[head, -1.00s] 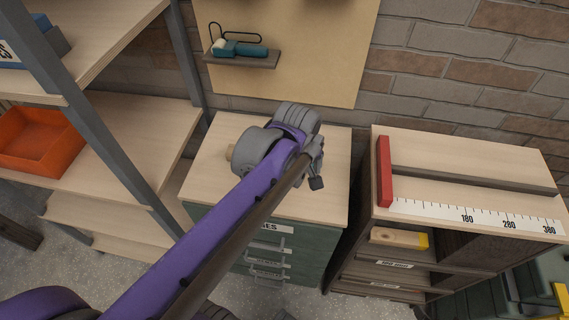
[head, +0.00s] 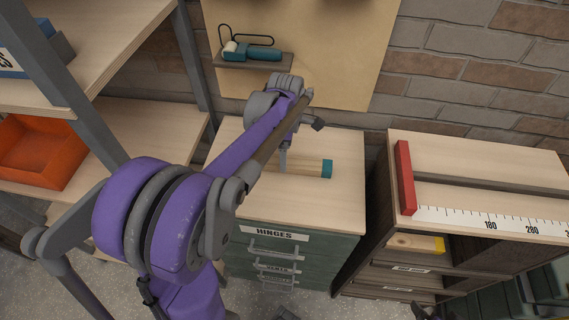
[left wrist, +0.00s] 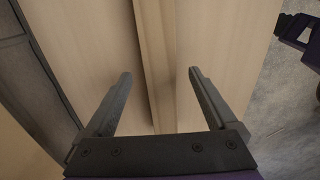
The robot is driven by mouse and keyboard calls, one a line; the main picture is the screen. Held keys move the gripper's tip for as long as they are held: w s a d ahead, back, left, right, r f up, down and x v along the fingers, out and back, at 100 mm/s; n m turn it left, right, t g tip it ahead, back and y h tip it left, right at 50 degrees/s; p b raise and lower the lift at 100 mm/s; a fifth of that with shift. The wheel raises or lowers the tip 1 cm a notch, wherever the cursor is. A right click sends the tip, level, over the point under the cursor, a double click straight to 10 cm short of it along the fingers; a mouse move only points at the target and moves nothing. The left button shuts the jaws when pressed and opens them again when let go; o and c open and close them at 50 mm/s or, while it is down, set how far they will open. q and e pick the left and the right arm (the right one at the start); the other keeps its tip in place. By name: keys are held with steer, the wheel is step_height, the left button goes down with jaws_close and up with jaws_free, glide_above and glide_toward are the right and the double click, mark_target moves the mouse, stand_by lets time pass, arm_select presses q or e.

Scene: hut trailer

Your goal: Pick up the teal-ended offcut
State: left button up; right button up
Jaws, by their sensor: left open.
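The teal-ended offcut (head: 308,167) is a pale wooden bar lying on top of the drawer cabinet (head: 330,205), its teal end at the right. My left gripper (head: 283,163) is over its left part, and my arm hides the rest of that part. In the left wrist view the open jaws (left wrist: 160,76) point down with the bare wooden length of the offcut (left wrist: 155,45) running between them, apart from both fingers. The teal end is out of that view.
A small shelf (head: 235,61) with a teal tool hangs on the board behind. A unit at the right carries a red stop (head: 404,178), a ruler (head: 510,222) and a yellow-ended offcut (head: 415,242) in its top slot. An orange bin (head: 40,150) stands on the left shelving.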

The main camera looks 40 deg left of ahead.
arm_select(q)
steer(key=shift+s+a+f, duration=0.1)
steer(key=shift+f, duration=1.85)
jaws_close()
